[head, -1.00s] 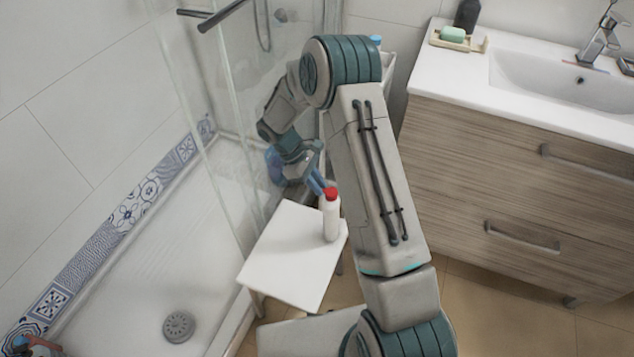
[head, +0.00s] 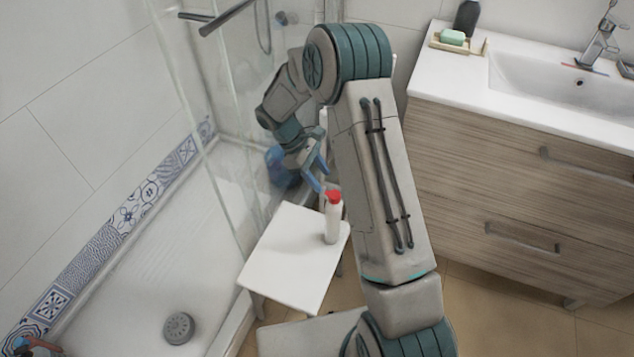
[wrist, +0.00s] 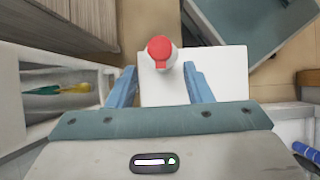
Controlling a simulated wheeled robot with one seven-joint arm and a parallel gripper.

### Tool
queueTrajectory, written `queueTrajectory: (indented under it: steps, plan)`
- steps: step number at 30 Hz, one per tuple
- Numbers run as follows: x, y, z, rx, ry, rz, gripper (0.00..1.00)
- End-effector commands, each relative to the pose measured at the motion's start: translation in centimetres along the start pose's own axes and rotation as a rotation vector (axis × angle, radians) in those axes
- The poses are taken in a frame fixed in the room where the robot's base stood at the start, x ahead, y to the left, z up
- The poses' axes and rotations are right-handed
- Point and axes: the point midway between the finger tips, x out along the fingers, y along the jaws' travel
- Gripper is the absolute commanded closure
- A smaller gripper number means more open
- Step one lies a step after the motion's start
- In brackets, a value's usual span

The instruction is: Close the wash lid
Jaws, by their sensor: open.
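The wash is a white bottle (head: 333,222) with a red lid (head: 333,196), upright near the right corner of a small white stool (head: 285,268). In the wrist view the bottle (wrist: 172,60) and its red lid (wrist: 159,48) lie beyond and between my fingertips. I cannot tell how far the lid is open. My gripper (head: 317,178) is open and empty, just above and to the left of the lid in the head view. In the wrist view my gripper (wrist: 158,84) points toward the bottle, with no visible contact.
A glass shower screen (head: 205,130) stands left of the stool, with the shower tray (head: 130,260) beyond. A wooden vanity (head: 520,190) is at the right. A white cart (wrist: 60,90) with a green and yellow item is at the left in the wrist view.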

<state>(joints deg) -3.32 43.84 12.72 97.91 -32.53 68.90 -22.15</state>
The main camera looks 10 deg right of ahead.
Motion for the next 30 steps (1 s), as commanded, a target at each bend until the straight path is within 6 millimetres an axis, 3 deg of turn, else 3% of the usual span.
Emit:
queueTrajectory:
  steps: [1,6,15,21,30]
  plan:
    - [0.3,0.2,1.7,0.006,-0.004,-0.003,0.54]
    - [0.4,0.5,6.0,0.006,-0.004,-0.004,0.54]
    - [0.7,0.9,11.6,0.005,-0.003,-0.004,0.54]
    - [0.8,1.0,12.9,0.002,-0.003,-0.004,0.54]
    - [0.8,1.0,13.0,0.002,-0.004,-0.004,0.54]
